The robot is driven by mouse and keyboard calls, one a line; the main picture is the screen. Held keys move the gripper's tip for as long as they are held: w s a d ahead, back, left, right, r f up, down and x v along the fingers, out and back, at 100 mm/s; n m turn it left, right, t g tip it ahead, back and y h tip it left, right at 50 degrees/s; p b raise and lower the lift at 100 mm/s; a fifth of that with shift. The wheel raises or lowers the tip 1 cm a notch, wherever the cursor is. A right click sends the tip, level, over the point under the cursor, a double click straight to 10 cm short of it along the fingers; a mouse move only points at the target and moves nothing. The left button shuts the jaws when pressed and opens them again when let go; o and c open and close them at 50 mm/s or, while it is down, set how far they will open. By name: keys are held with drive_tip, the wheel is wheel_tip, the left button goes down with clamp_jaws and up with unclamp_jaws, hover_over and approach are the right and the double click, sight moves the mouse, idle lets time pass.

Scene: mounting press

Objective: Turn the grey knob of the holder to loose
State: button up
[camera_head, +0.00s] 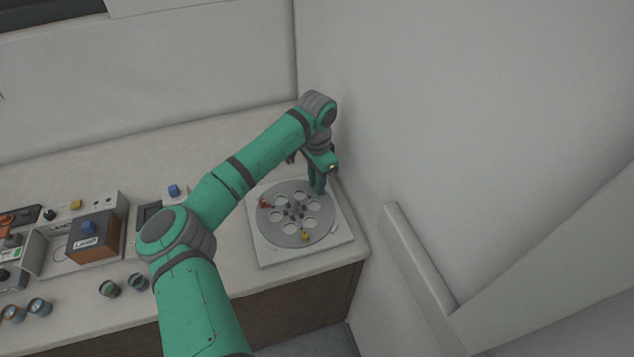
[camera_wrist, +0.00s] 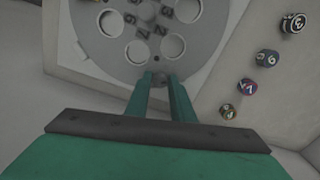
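The holder is a round grey plate (camera_head: 270,228) with several holes on a white square base at the right end of the counter. A red knob (camera_head: 264,203) is at its left edge and a yellow knob (camera_head: 306,235) at its front edge. My gripper (camera_head: 318,190) points down at the plate's right edge. In the wrist view the holder (camera_wrist: 100,58) is at the top. My two fingertips (camera_wrist: 161,80) are close together at its rim, with a small grey part between them, seemingly the grey knob (camera_wrist: 158,78). Whether they press on it I cannot tell.
A wall stands close on the right of the holder. To the left are a brown box (camera_head: 95,240) with a blue top piece and a control panel. Several small round cups (camera_head: 109,288) stand near the counter's front; several also show in the wrist view (camera_wrist: 267,57).

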clamp_jaws()
drive_tip(key=shift+n, duration=0.8)
drive_tip(key=o, duration=0.5)
unclamp_jaws()
wheel_tip(320, 180, up, 11)
drive_tip(key=shift+w+f, duration=0.1)
drive_tip(key=shift+f, duration=0.05)
